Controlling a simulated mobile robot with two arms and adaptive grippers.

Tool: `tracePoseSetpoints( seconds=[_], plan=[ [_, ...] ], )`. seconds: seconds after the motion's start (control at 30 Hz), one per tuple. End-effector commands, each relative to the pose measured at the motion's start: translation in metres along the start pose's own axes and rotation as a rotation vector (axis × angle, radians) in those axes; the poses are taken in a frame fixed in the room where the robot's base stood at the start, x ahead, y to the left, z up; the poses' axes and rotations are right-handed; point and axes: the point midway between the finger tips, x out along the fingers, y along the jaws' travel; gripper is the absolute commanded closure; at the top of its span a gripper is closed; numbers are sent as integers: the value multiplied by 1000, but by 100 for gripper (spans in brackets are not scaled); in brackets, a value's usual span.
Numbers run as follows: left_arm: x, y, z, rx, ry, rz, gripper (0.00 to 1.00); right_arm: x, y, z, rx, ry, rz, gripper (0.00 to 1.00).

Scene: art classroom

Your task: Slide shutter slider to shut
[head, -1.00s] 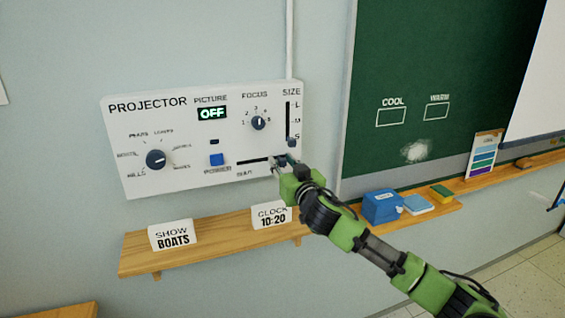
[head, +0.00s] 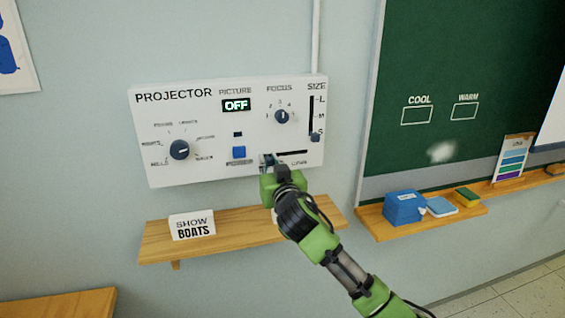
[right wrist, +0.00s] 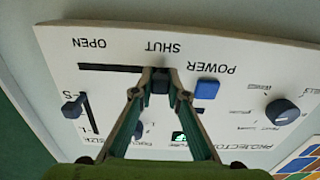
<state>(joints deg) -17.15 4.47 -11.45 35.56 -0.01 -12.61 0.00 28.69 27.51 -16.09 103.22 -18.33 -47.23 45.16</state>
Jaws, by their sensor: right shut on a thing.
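The white projector panel (head: 205,125) hangs on the wall, and its picture display reads OFF. My right gripper (head: 268,161) is at the panel's lower edge, at the left end of the horizontal shutter slot (head: 292,152). In the right wrist view, which shows the panel upside down, my right gripper (right wrist: 160,76) is shut on the dark shutter slider (right wrist: 160,86). The slider sits at the slot's end by the word SHUT. The bare slot (right wrist: 108,68) runs toward OPEN. My left gripper is not in view.
The blue power button (head: 239,152) is close left of my gripper. The size slider (head: 315,137) is at upper right. A wooden shelf (head: 235,222) below holds the SHOW BOATS sign (head: 192,225). My arm covers part of the shelf.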

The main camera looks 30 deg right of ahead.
Motion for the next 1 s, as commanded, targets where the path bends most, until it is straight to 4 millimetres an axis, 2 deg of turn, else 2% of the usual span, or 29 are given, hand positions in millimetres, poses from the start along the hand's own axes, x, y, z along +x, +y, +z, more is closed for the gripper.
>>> tracePoseSetpoints(
  seconds=[0.33, 0.37, 0.4, 0.43, 0.8, 1.0],
  plan=[
    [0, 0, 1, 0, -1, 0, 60, 0, -6, 0, 0, -1, -7, 100],
    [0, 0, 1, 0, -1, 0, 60, 0, -6, 0, 1, -1, -7, 83],
    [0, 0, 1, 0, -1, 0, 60, 0, -6, 0, 1, -1, -7, 73],
    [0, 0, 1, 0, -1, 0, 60, 0, -6, 0, 1, 0, -7, 68],
    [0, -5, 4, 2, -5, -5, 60, -2, -5, 0, 0, 0, -4, 68],
    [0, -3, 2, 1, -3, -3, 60, -22, -6, 1, 1, -1, -6, 68]
  ],
)
